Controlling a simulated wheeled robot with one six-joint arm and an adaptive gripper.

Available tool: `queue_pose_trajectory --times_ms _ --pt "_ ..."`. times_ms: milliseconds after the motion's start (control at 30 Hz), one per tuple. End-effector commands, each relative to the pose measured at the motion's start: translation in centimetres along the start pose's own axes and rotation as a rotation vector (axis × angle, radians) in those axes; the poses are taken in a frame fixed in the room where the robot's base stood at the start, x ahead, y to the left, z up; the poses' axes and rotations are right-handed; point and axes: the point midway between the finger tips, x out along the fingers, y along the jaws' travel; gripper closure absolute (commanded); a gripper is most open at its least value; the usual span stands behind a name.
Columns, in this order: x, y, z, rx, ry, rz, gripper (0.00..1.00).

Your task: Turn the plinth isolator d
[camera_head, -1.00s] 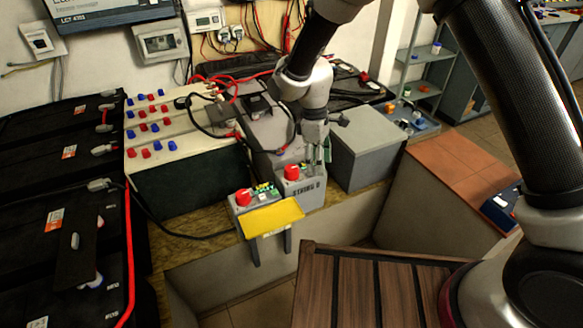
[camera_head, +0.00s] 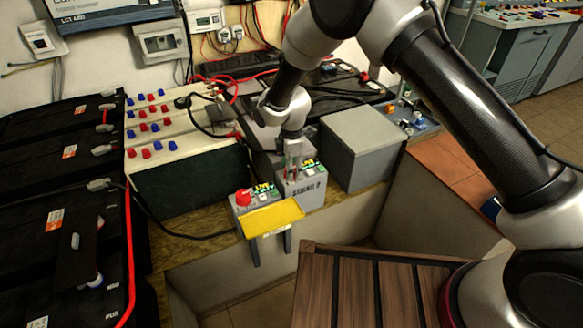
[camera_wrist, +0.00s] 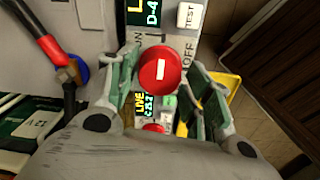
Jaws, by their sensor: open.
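The isolator marked STRING with a letter like D (camera_head: 303,188) is a grey box on the plinth edge. Its red knob (camera_wrist: 161,71) shows in the wrist view, with a short white bar on top, ON lettering on its left and OFF on its right. In the wrist view my open gripper (camera_wrist: 163,76) has one finger on each side of the knob; contact cannot be told.
A second isolator with a red knob (camera_head: 243,196) stands close on the left, behind a yellow plate (camera_head: 273,217). A grey box (camera_head: 361,146) stands on the right. Batteries and cables crowd the back and left. A slatted wooden top (camera_head: 345,290) is in front.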

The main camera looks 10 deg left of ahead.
Motion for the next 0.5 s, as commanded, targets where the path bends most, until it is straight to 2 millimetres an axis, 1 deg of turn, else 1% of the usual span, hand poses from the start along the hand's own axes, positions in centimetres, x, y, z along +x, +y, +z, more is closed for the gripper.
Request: queue_pose_trajectory --times_ms 100,300,367,400,500 --pt "0.37 0.05 -0.01 0.000 0.001 0.001 0.50" --pt "0.38 0.04 -0.01 0.001 0.001 0.001 0.50" --pt "0.37 0.03 -0.01 0.001 0.001 0.001 0.60" --pt "0.37 0.03 -0.01 0.001 0.000 0.001 0.68" --pt "0.37 0.03 -0.01 0.001 0.001 0.001 0.83"
